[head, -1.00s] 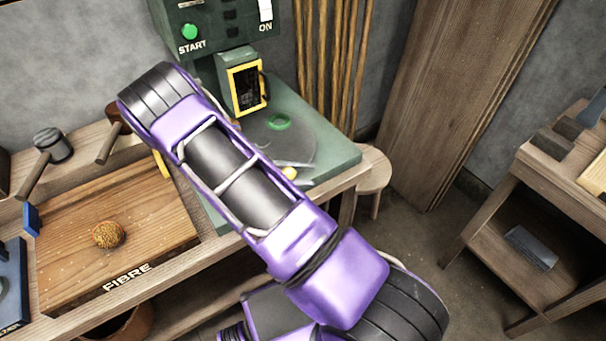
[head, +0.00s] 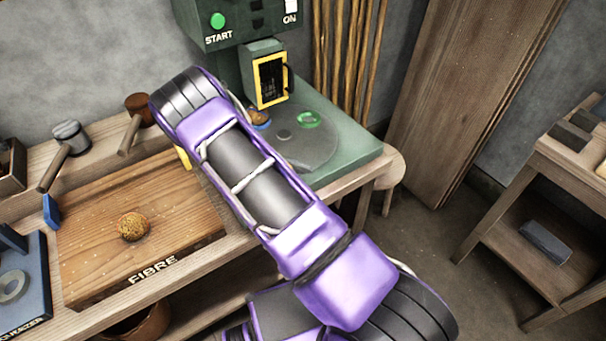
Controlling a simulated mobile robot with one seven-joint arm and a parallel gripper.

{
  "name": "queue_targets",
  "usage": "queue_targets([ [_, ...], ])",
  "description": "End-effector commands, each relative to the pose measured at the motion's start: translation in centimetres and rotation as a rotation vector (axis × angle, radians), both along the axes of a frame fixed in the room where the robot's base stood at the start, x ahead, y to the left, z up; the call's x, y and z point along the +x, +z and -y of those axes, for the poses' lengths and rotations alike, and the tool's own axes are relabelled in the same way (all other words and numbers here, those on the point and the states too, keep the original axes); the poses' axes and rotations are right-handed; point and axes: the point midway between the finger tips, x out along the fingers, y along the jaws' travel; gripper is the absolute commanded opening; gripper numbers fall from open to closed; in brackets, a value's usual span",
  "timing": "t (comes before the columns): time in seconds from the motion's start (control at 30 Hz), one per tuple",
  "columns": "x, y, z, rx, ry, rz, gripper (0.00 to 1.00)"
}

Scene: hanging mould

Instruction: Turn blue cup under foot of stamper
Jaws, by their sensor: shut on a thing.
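The stamper (head: 225,50) is a dark green machine with a yellow-framed window (head: 270,80) on its head; its foot cannot be made out. A grey round turntable (head: 305,150) lies on its green base. A small cup with a blue rim and brown-orange filling (head: 260,119) shows at the turntable's back left, just below the head, partly covered by my arm. I cannot tell whether it is exactly under the foot. My gripper is hidden behind my purple arm, which covers the turntable's near left.
A wooden board marked FIBRE (head: 95,235) holds a brown fibre ball (head: 133,227). Mallets (head: 70,137) lie behind it. A stool (head: 393,180) stands right of the bench, and a wooden shelf unit (head: 540,180) at far right. Floor between them is clear.

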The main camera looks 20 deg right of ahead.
Motion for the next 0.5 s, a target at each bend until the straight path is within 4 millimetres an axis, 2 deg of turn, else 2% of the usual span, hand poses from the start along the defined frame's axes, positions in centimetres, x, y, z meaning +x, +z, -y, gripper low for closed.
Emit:
queue_targets([
  [0.5, 0.39, 0.05, -1.14, -0.001, -0.087, 0.0, 0.0],
])
